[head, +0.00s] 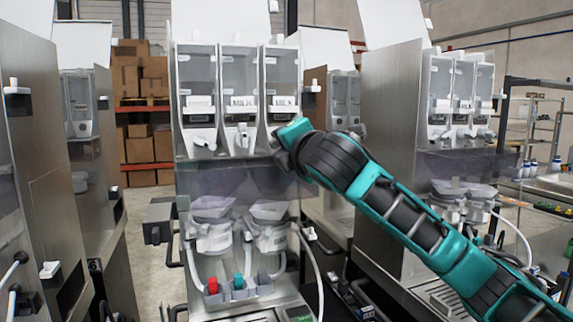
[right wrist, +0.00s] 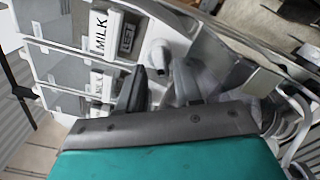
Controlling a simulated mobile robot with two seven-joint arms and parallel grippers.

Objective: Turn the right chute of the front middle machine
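The front middle machine (head: 230,180) stands in the centre of the head view, with three clear canisters and a white chute under each. Its left chute (head: 204,138) and middle chute (head: 240,138) show; the right chute is mostly hidden behind my right wrist. In the right wrist view, a white chute (right wrist: 158,56) lies just beyond my right gripper (right wrist: 162,80), between its two spread fingers. I cannot tell whether they touch it. MILK labels (right wrist: 100,32) sit beside it. My left gripper is not in view.
Another dispenser machine (head: 395,130) stands at right and steel cabinets (head: 45,150) at left. Below the chutes are mixing cups (head: 212,230), a red knob (head: 213,285) and hoses. Shelves with cardboard boxes (head: 140,75) stand behind.

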